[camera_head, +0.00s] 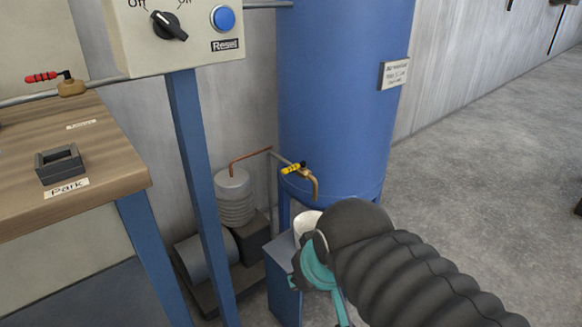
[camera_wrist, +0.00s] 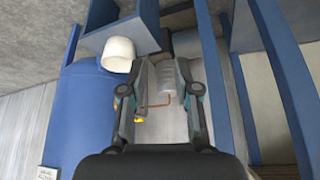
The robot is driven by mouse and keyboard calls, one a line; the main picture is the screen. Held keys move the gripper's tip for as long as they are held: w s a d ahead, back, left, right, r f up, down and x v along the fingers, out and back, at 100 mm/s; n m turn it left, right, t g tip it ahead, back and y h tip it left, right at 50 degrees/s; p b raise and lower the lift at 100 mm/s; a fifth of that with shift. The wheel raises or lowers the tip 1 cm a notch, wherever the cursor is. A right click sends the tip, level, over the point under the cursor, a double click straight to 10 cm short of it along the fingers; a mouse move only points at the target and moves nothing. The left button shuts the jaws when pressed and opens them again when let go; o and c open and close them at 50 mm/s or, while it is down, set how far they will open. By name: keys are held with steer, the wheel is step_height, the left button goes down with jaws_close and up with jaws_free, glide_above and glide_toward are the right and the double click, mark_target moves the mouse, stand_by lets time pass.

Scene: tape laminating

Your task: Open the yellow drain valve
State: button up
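The yellow drain valve handle (camera_head: 294,169) sits on a brass tap (camera_head: 315,186) low on the front of the blue tank (camera_head: 345,90). In the wrist view a small yellow piece of the handle (camera_wrist: 139,121) shows beside my left finger. The rest of the valve is hidden or too small to tell there. My gripper (camera_wrist: 162,68) is open, its two fingers apart with nothing held. In the head view my gripper (camera_head: 318,280) is below and near the tap, partly hidden by my arm. It appears apart from the valve.
A white cup (camera_head: 305,224) stands on a blue stand (camera_head: 284,275) under the tap, close to my gripper. A copper pipe (camera_head: 250,155) leads from a grey compressor (camera_head: 233,195) at the left. A blue post (camera_head: 196,160) and wooden bench (camera_head: 100,150) stand further left. Floor at right is clear.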

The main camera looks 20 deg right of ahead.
steer(key=shift+o, duration=1)
steer(key=m+g, duration=0.3)
steer(key=m, duration=0.7)
glide_toward(292, 166)
steer(key=d, duration=0.2)
step_height(292, 166, up, 5)
steer(key=m, duration=0.2)
steer(key=f+b, duration=0.1)
steer(key=f, duration=0.3)
steer(key=w+a+f+m+b, duration=0.1)
steer(key=f, duration=0.4)
steer(key=w+a+f+m+b, duration=0.1)
steer(key=f, duration=0.3)
steer(key=shift+f+g+y, duration=0.15)
steer(key=shift+g+y, duration=0.15)
steer(key=shift+y, duration=0.1)
